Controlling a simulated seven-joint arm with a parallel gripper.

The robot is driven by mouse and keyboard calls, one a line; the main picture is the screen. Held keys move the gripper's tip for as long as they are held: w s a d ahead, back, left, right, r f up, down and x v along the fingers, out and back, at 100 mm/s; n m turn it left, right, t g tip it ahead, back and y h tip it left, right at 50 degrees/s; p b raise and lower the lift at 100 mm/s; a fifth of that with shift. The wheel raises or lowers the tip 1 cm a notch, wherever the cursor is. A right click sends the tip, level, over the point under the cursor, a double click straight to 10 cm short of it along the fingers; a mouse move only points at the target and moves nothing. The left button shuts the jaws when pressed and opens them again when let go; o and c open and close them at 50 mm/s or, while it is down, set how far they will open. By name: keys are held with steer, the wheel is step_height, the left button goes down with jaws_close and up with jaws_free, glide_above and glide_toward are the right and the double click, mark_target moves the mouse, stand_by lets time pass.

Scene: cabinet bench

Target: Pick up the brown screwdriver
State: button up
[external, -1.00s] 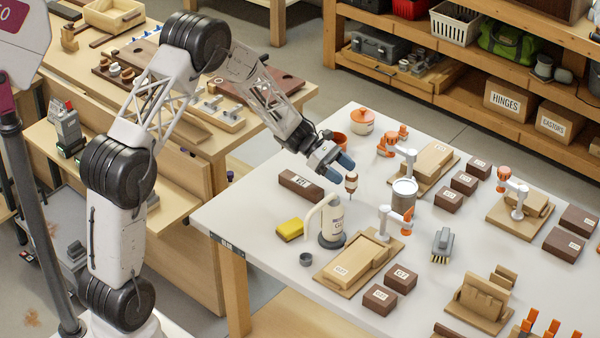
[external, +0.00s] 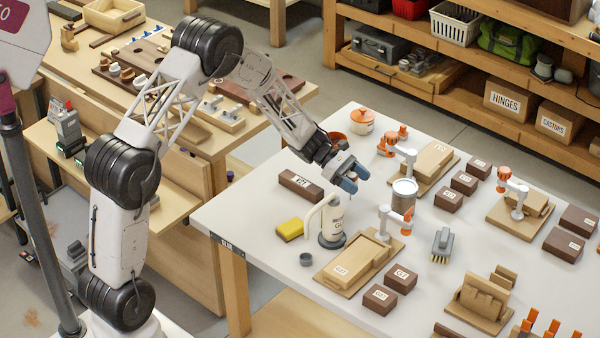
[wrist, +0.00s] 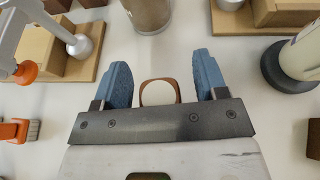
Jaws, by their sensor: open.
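The brown screwdriver (wrist: 160,93) shows end-on in the wrist view, as a brown handle with a pale round top. It lies between the two blue fingers of my gripper (wrist: 162,80), with a visible gap on each side. My gripper is open. In the external view my gripper (external: 349,178) is low over the white table, and its fingers hide most of the screwdriver. I cannot tell how far down the handle the fingertips reach.
A dark brown block (external: 300,188) and a yellow sponge (external: 290,230) lie to the left. A lidded orange-topped pot (external: 361,123) stands behind.

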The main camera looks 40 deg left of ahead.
steer(key=shift+c, duration=0.4)
steer(key=c, duration=1)
steer(key=shift+o, duration=0.2)
steer(key=shift+r, duration=0.15)
step_height(320, 180, up, 10)
